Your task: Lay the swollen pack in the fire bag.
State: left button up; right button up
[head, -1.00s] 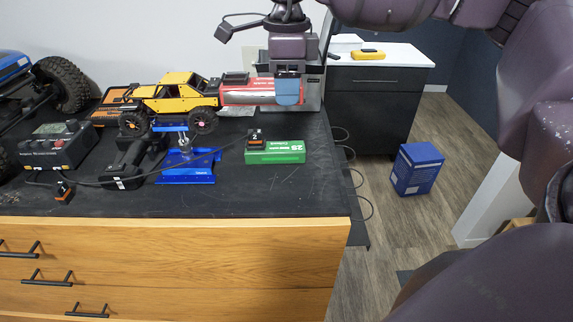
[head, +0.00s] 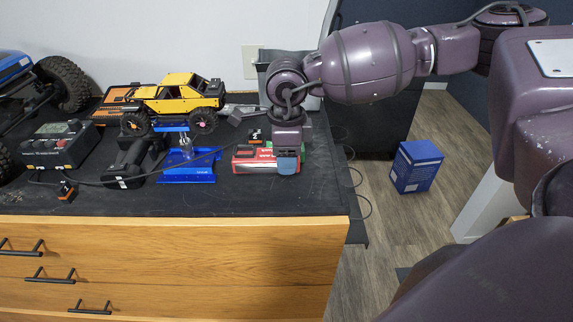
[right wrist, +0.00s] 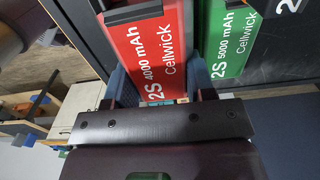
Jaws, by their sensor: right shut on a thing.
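My right gripper (head: 287,165) is shut on a red battery pack (head: 250,162), which sits low in front of the green pack (head: 262,146). I cannot tell whether the red pack touches the bench. In the right wrist view the red pack (right wrist: 145,50), marked 2S 4000 mAh, is between the two fingers (right wrist: 158,82); the green pack (right wrist: 232,40), marked 2S 5000 mAh, lies beside it. Swelling is not clear on either pack. A grey upright thing (head: 312,103) behind my right arm may be the fire bag; it is mostly hidden. My left gripper is out of view.
A yellow crawler (head: 178,92) sits on a blue stand (head: 187,172). A black charger (head: 60,147) and a dark tool (head: 130,165) are to the left. The bench front (head: 240,200) is clear.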

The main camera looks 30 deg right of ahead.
jog(key=shift+f, duration=1.4)
jog(key=shift+f, duration=0.2)
jog(key=o, duration=0.8)
jog(key=shift+r, duration=0.1)
